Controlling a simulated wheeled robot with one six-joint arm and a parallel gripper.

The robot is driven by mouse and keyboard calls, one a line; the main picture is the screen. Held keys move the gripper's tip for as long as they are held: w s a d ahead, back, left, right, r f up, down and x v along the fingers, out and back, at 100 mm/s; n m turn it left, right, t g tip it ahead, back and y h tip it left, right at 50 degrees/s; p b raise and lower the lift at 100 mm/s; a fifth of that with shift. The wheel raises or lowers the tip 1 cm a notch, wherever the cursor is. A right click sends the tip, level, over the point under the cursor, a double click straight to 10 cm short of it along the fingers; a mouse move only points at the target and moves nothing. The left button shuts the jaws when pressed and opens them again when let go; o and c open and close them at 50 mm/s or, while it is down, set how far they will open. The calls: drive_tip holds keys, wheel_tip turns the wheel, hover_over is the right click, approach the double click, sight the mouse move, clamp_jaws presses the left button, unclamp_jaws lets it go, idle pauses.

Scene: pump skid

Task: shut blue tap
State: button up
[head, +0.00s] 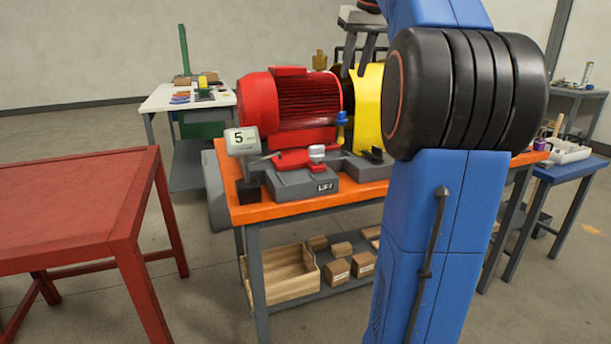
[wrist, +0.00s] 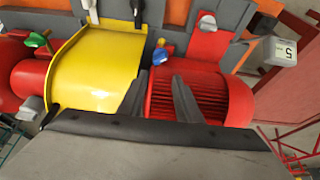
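The blue tap (head: 341,119) stands beside the red motor, in front of the yellow guard, on the orange-topped skid. It also shows in the wrist view as a small blue handle (wrist: 160,56), just beyond my fingertips. The fingers do not appear to touch the tap. The exact angle of its handle is too small to tell.
The red motor (head: 290,100) and yellow guard (head: 369,105) stand close by. A sign marked 5 (head: 241,140) stands at the skid's left corner. The red table (head: 75,205) is bare.

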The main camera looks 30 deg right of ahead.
drive_tip(key=v, duration=0.4)
drive_tip(key=s+a+f, duration=0.3)
drive_tip(key=a+f, duration=0.7)
drive_tip(key=a, duration=0.4)
drive_tip(key=s+a+f, duration=0.4)
drive_tip(key=a+f, duration=0.1)
drive_tip(key=f, duration=0.2)
drive_tip(key=s+a+f+n, duration=0.1)
drive_tip(key=s+a+f, duration=0.3)
drive_tip(key=f, duration=0.3)
drive_tip(key=shift+a+f+y, duration=0.3)
drive_tip(key=shift+a+f, duration=0.05)
drive_tip(key=shift+a, duration=0.05)
